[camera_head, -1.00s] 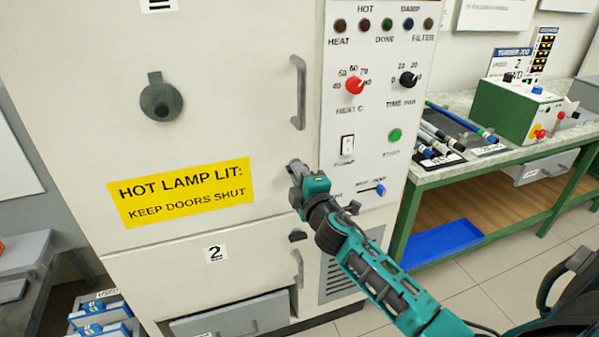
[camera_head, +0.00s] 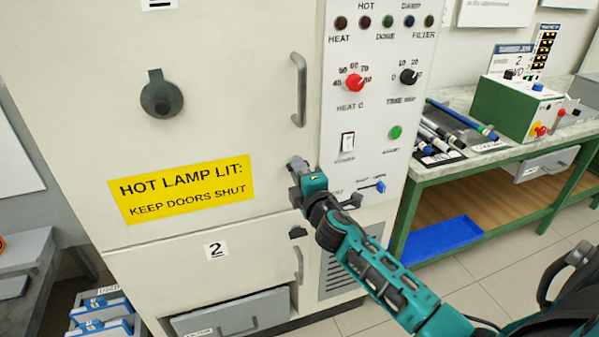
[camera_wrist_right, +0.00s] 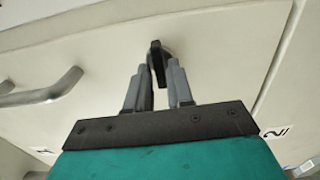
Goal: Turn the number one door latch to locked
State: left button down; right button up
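The number one door (camera_head: 230,60) is the large upper cabinet door. It looks closed, with a yellow hot lamp sign on it. My right gripper (camera_head: 297,165) is at this door's lower right edge, below its handle. In the right wrist view the small dark number one door latch (camera_wrist_right: 156,58) stands between the fingertips of the right gripper (camera_wrist_right: 158,68), which look closed on both its sides. In the head view the gripper hides most of this latch, so its angle is hard to read. My left gripper is not in view.
The grey door handle (camera_head: 299,90) is just above the gripper. The control panel (camera_head: 375,110) with knobs and switches is close on the right. Below are the number two door (camera_head: 160,265), its dark latch (camera_head: 297,234) and handle (camera_head: 299,266). A green-legged bench (camera_head: 455,172) stands at right.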

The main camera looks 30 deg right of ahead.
jog(key=shift+o, duration=1.2)
jog(key=v, duration=1.3)
jog(key=shift+b, duration=0.45)
jog(key=shift+w, duration=0.1)
jog(key=s+a+f+m+g+y, duration=0.3)
jog(key=s+a+f+m, duration=0.3)
jog(key=f, duration=0.4)
jog(key=s+a+f+m+g+y, duration=0.3)
jog(key=s+a+f+m, duration=0.3)
jog(key=f, duration=0.4)
jog(key=shift+s+a+m+g, duration=0.4)
jog(key=shift+a+m, duration=0.1)
jog(key=shift+a, duration=0.35)
jog(key=shift+f, duration=0.1)
